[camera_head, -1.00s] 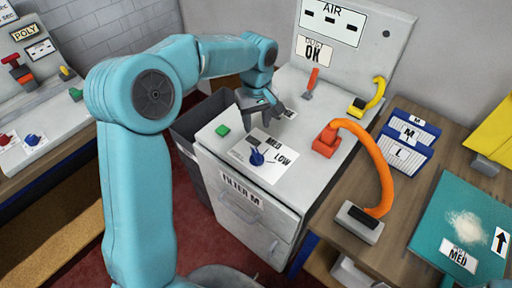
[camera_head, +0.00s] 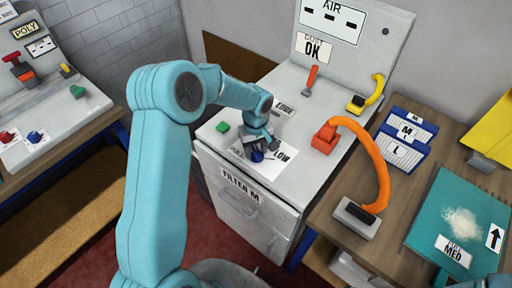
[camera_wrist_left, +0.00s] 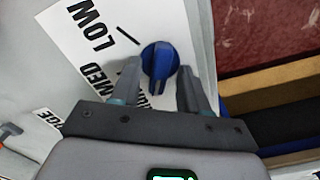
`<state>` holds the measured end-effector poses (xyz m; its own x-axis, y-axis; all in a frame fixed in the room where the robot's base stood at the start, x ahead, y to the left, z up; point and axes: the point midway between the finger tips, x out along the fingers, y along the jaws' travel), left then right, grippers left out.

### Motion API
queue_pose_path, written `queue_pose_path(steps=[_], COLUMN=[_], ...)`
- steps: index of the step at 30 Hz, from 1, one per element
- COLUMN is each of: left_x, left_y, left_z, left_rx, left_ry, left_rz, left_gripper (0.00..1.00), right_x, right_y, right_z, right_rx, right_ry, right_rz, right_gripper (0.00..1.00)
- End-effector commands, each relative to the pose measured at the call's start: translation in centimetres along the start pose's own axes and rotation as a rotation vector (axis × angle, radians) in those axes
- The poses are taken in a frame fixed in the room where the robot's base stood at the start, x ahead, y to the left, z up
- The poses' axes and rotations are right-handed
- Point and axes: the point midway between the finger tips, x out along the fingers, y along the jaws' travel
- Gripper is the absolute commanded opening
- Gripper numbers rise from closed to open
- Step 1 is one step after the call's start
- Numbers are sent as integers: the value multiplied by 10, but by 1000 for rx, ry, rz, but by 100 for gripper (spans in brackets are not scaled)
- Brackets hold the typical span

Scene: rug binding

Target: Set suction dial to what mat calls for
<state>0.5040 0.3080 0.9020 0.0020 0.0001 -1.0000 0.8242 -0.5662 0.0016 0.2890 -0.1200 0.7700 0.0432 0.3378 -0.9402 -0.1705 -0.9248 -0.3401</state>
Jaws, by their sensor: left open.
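The blue suction dial (camera_head: 257,155) sits on a white label plate (camera_head: 274,168) on the grey cabinet; LOW is readable, MED partly hidden. In the left wrist view the dial (camera_wrist_left: 160,62) has an upright raised grip. LOW and MED lie to its left, with a black tick beside LOW; which mark it points to I cannot tell. My left gripper (camera_head: 262,146) is low over the dial. In the wrist view its open fingers (camera_wrist_left: 160,82) stand on either side of the dial, apart from it. The teal mat (camera_head: 425,226) at right carries a card (camera_head: 456,252) reading MED.
A green button (camera_head: 222,127) is left of the dial. An orange hose (camera_head: 376,165) arches at the cabinet's right.

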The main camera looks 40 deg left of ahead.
Motion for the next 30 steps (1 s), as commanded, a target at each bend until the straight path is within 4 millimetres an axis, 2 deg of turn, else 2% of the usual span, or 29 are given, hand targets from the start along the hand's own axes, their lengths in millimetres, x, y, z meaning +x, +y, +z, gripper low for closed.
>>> queue_pose_path(steps=[1, 4, 5, 18, 30], left_x=[0, 0, 0, 1, 2], left_y=[0, 0, 0, 0, 2], left_z=[0, 0, 0, 1, 1], left_rx=[0, 0, 0, 52, 359], left_ry=[0, 0, 0, -2, -1], left_rz=[0, 0, 0, 0, -1], left_gripper=[35, 2, 0, 0, 0], right_x=[0, 0, 0, 6, 26], right_y=[0, 0, 0, 2, 9], right_z=[0, 0, 0, 0, -1], right_rx=[0, 0, 0, 0, 0], right_ry=[0, 0, 0, 0, 0], right_rz=[0, 0, 0, 0, 0], right_gripper=[43, 43, 43, 43, 43])
